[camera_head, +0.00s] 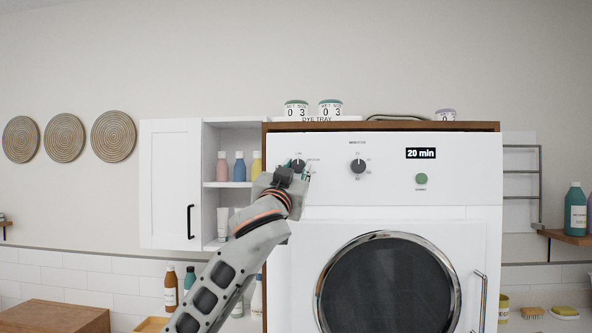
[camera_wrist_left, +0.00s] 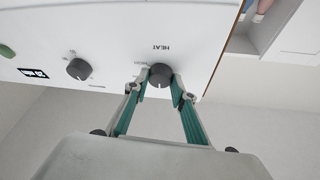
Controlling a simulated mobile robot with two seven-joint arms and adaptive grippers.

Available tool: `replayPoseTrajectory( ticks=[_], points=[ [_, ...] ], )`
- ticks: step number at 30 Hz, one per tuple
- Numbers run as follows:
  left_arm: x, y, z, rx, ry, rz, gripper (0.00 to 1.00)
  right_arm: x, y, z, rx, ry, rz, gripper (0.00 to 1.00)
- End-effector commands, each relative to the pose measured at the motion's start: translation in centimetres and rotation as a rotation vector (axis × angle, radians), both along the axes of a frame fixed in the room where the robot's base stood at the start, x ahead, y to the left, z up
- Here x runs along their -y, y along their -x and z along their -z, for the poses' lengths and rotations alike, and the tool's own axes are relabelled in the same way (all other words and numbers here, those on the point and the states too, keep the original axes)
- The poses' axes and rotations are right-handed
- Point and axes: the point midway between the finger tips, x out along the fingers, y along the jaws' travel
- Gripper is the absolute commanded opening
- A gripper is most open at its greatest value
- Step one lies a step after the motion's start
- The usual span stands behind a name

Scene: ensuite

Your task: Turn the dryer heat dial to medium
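The dryer (camera_head: 393,216) is a white front-loader with a sloped control panel. Its heat dial (camera_head: 298,164) is dark and round, at the panel's left, partly behind my left gripper (camera_head: 293,174). In the left wrist view, upside down, the heat dial (camera_wrist_left: 160,75) lies by the HEAT label. My left gripper's green-padded fingers (camera_wrist_left: 160,86) stand on either side of the dial. I cannot tell whether they press on it. My right gripper is in neither view.
A second dark dial (camera_head: 358,166), a green button (camera_head: 421,179) and a "20 min" display (camera_head: 421,153) sit farther right on the panel. A white cabinet (camera_head: 166,183) with open shelves of bottles stands left of the dryer. Jars (camera_head: 330,108) stand on top.

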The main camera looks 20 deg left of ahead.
Motion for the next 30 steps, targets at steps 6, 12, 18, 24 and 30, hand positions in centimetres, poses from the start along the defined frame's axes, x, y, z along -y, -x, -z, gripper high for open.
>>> replayPoseTrajectory(
  ticks=[6,12,18,24,30],
  points=[
    [-0.05,0.02,-0.02,-0.002,-0.009,-0.001,0.04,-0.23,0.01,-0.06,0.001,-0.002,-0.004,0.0],
    [-0.16,0.05,-0.1,-0.013,-0.071,-0.002,0.04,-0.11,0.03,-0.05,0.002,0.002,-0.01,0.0],
    [-0.26,0.1,-0.25,-0.036,-0.205,-0.001,0.04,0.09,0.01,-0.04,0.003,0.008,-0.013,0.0],
    [-0.33,0.14,-0.4,-0.07,-0.387,-0.002,0.04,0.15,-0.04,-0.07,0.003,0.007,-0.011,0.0],
    [-0.43,0.13,-0.5,-0.106,-0.575,-0.003,0.04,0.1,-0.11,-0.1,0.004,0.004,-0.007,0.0]
  ],
)
